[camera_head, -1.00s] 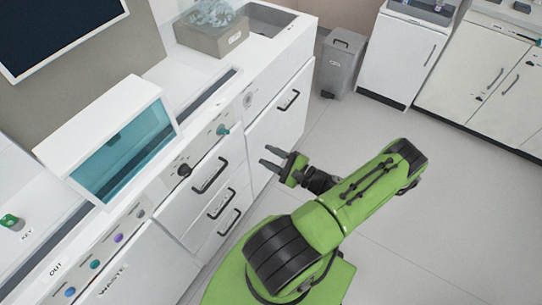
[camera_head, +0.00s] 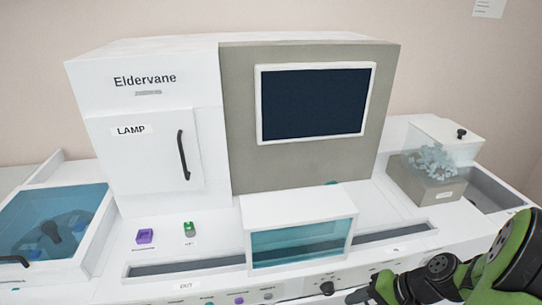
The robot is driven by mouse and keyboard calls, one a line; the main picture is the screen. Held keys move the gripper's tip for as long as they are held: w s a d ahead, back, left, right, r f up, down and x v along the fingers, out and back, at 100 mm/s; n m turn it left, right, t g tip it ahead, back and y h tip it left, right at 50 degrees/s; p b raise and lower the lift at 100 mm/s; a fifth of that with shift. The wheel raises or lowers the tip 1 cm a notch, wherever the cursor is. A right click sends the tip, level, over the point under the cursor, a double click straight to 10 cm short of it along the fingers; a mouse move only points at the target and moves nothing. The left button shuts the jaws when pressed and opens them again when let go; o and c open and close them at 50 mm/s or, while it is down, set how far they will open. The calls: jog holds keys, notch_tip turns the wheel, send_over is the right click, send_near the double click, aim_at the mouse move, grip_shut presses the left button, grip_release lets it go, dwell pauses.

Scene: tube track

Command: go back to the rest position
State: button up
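My green and black arm reaches in from the lower right corner. My gripper (camera_head: 359,295) is at the bottom edge of the picture, in front of the bench's front panel, and its fingers are small and partly hidden. I cannot tell whether they are open or shut, and no held object shows.
A white and grey machine with a LAMP door (camera_head: 150,155) and dark screen (camera_head: 315,102) stands behind. A tray of clear pieces (camera_head: 430,188) is at right.

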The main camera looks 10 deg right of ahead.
jog(key=s+a+r+n+t+h, duration=0.1)
jog(key=s+a+r+n+h, duration=0.2)
jog(key=r, duration=0.5)
jog(key=s+a+r+n+t+h, duration=0.1)
jog(key=s+a+r+n+h, duration=0.2)
jog(key=s+a+r+n, duration=0.2)
notch_tip(320, 180, up, 4)
jog(key=s+a, duration=0.2)
jog(key=shift+s+a+f+n+p, duration=0.2)
jog(key=shift+a+n+p, duration=0.1)
jog(key=shift+a, duration=0.1)
